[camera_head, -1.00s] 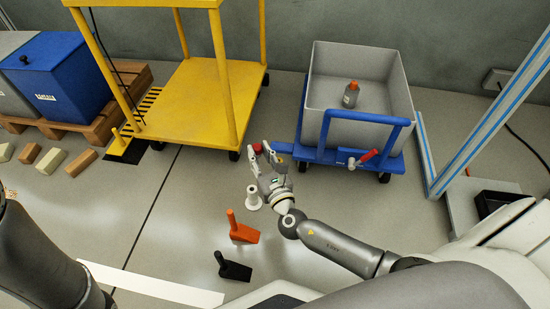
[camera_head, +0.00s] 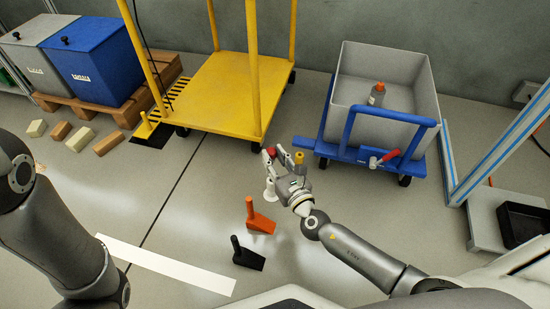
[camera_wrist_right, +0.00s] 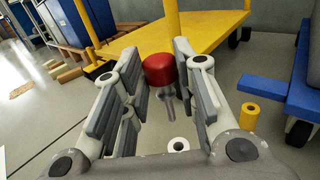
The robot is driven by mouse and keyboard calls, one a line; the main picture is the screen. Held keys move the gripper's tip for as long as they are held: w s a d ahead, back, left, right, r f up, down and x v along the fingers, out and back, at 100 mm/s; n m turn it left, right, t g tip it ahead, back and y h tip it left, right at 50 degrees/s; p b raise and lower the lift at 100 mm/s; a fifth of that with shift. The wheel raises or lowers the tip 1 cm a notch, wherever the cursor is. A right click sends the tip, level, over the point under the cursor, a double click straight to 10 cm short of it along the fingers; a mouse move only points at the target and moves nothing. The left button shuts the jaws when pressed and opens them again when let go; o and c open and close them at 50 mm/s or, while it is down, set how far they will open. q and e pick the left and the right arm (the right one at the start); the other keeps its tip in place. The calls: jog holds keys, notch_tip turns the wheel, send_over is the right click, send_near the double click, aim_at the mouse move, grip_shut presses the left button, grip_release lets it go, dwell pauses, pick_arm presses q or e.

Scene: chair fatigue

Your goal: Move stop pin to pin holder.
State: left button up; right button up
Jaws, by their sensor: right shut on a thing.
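The stop pin, with a round red head (camera_wrist_right: 158,69) and a thin metal shaft, is between the fingers of my right gripper (camera_wrist_right: 162,92). In the head view its red head (camera_head: 271,152) shows at the tips of my right gripper (camera_head: 283,159), above the floor. A white round post with a hole (camera_head: 270,191) stands on the floor close by, and shows below the pin in the wrist view (camera_wrist_right: 178,144). A short yellow hollow cylinder (camera_wrist_right: 249,116) is right of the gripper. I cannot tell which is the pin holder. My left gripper is out of view.
The yellow cart (camera_head: 225,88) stands behind the gripper, and the blue cart (camera_head: 365,155) with a grey bin (camera_head: 424,103) to its right. An orange wedge (camera_head: 262,222) and a black wedge (camera_head: 249,261) lie nearer.

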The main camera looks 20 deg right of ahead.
notch_tip(320, 180, down, 5)
jog(key=b, duration=0.4)
jog(key=shift+r, duration=0.1)
dwell(0.9)
dwell(0.6)
jog(key=shift+b, duration=0.3)
jog(key=shift+f+b, duration=0.35)
jog(key=shift+f, duration=0.1)
jog(key=shift+f+b, duration=0.5)
jog(key=shift+f, duration=0.05)
jog(key=shift+f+b, duration=1.6)
jog(key=shift+f, duration=0.05)
